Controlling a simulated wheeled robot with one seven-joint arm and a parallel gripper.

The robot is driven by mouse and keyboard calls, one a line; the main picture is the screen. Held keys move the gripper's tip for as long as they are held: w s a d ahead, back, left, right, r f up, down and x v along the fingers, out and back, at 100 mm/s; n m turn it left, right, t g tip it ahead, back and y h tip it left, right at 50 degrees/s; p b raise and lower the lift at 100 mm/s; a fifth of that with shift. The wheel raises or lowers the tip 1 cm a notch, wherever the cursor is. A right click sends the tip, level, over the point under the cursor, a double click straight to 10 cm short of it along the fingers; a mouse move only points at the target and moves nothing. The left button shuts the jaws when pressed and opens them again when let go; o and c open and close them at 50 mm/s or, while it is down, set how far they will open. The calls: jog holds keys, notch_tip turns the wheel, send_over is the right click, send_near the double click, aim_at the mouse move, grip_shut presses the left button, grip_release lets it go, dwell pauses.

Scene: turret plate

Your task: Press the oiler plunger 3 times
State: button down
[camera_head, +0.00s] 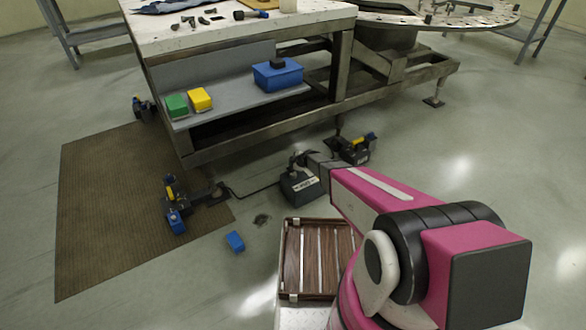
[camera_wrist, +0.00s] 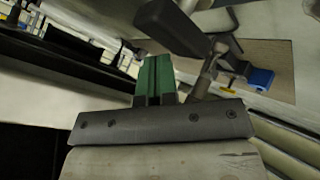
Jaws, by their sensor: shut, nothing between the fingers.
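The oiler (camera_head: 300,187) is a dark box with a pale label, standing on the floor in front of the workbench. A dark fitting shows at its top, close to the end of my arm; I cannot tell there which part is the plunger. In the wrist view my gripper (camera_wrist: 155,68) has green fingers held together, with nothing between them. A black block-shaped head (camera_wrist: 178,25) is just beyond and right of the fingertips, with a metal stem below it; it looks like part of the oiler. I cannot tell whether the fingers touch it.
The workbench (camera_head: 345,75) stands behind, its lower shelf holding green, yellow and blue boxes. A brown mat (camera_head: 100,200) lies at left.

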jog(key=shift+f, duration=1.05)
dwell(0.9)
jog(key=shift+r, duration=1.55)
jog(key=shift+r, duration=2.5)
